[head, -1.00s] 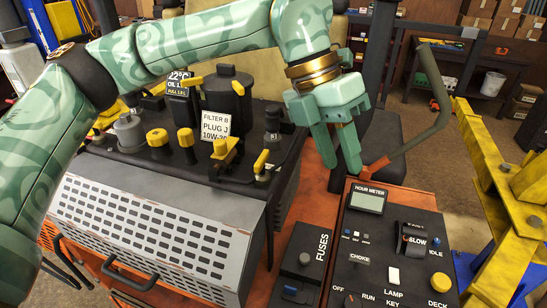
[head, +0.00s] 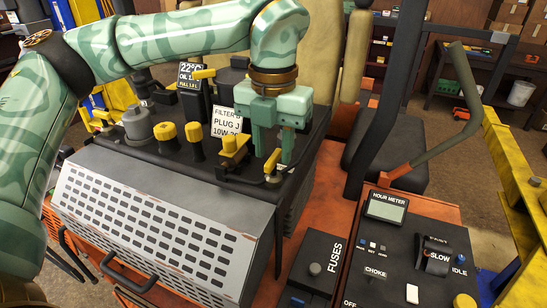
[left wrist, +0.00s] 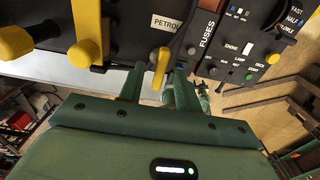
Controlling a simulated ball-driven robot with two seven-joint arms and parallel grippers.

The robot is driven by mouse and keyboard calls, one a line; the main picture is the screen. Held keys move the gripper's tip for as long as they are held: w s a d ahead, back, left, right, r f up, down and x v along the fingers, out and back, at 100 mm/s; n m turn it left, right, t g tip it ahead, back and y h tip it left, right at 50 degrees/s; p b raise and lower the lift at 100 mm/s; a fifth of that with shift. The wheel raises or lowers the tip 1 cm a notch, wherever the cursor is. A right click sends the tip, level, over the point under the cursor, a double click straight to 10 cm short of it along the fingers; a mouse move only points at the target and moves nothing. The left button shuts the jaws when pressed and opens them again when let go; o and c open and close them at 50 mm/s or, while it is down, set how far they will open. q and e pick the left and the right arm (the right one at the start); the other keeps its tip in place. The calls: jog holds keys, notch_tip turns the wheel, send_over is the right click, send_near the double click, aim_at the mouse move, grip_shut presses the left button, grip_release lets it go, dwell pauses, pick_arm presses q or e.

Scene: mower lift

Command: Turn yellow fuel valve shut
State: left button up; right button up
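The yellow fuel valve lever (head: 272,163) sits on the front right corner of the black engine deck. In the left wrist view the same yellow lever (left wrist: 161,68) stands beside the PETROL label. My left gripper (head: 276,148) is over that corner with its fingers pointing down. In the left wrist view the left gripper's two fingers (left wrist: 158,88) are apart, with the lever's end between them. I cannot tell whether either finger touches it. My right gripper is not in view in the head picture.
A yellow-topped fitting (head: 235,148) stands just left of the lever, with yellow knobs (head: 194,133) farther left. A grey perforated cover (head: 150,225) lies in front. The control panel (head: 405,258) with switches is at the right. A bent lever (head: 445,130) rises behind it.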

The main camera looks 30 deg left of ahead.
pick_arm(q)
jog(key=shift+f, duration=1.5)
grip_shut()
